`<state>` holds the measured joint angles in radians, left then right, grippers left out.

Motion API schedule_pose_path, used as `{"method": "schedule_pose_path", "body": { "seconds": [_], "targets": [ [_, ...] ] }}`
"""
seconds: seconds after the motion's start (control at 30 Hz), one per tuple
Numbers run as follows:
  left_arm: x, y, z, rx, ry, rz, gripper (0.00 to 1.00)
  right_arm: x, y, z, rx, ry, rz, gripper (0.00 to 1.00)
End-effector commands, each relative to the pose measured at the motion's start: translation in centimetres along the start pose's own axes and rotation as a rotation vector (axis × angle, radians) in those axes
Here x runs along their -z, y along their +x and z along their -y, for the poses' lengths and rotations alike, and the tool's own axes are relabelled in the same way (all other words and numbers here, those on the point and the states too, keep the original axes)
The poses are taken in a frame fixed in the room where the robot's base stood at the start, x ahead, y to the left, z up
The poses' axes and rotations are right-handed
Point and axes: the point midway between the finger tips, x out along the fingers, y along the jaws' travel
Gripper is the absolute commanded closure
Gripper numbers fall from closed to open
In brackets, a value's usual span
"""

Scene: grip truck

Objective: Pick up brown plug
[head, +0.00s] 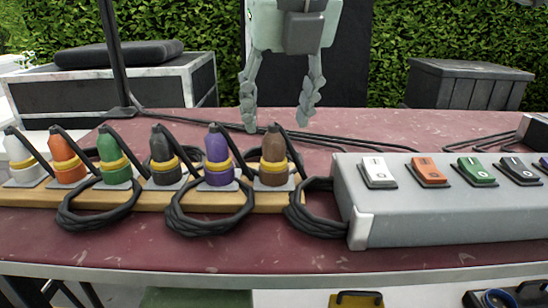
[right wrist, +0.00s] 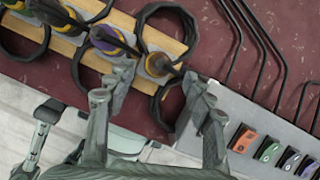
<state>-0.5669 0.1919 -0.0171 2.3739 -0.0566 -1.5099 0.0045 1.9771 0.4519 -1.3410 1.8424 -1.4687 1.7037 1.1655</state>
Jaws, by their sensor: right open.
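The brown plug (head: 273,147) stands upright with a yellow ring at the right end of a row of plugs on a wooden strip (head: 145,199). My right gripper (head: 277,126) points down with its two fingers spread wide, close to the top of the brown plug in the head view. In the right wrist view the open right gripper (right wrist: 160,88) has the brown plug (right wrist: 158,64) just beyond its fingertips, roughly between them. The gripper holds nothing. My left gripper is not clearly seen.
The purple plug (head: 216,148) stands just left of the brown one, with black, green, orange and white plugs further left. A grey switch box (head: 440,212) stands close on the right. Coiled black cables (head: 210,228) lie in front on the red table (head: 280,254).

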Motion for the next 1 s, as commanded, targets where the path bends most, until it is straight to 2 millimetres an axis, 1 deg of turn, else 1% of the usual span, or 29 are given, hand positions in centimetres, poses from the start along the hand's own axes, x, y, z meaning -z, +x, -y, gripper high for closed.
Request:
{"method": "schedule_pose_path", "body": {
  "seconds": [0.17, 0.3, 0.4, 0.53, 0.67, 0.77, 1.0],
  "targets": [
    [-0.2, 0.3, -0.2, -0.006, 0.000, 0.003, 0.53, 0.1, 2.2, 0.1, -0.003, -0.001, -0.003, 0.48],
    [-0.6, 1.5, -0.4, -0.011, 0.000, 0.016, 0.53, 0.2, 4.4, 0.1, -0.004, -0.002, -0.003, 0.48],
    [-0.4, 2.0, -0.5, -0.013, 0.000, 0.016, 0.53, 0.2, 5.4, 0.0, -0.005, -0.002, -0.003, 0.48],
    [0.2, 2.0, -0.4, -0.012, -0.002, 0.004, 0.53, 0.2, 5.8, 0.0, -0.006, -0.002, -0.002, 0.48],
    [0.4, 1.9, -0.4, -0.012, -0.002, 0.000, 0.53, 0.2, 5.7, 0.0, -0.006, -0.002, -0.002, 0.48],
    [0.3, 1.8, -0.4, -0.012, -0.002, 0.000, 0.53, 0.2, 5.7, 0.0, -0.006, -0.002, -0.002, 0.59],
    [0.1, 1.8, -0.5, -0.012, -0.001, 0.004, 0.53, 0.2, 5.7, 0.0, -0.007, -0.003, -0.002, 0.89]
  ]
}}
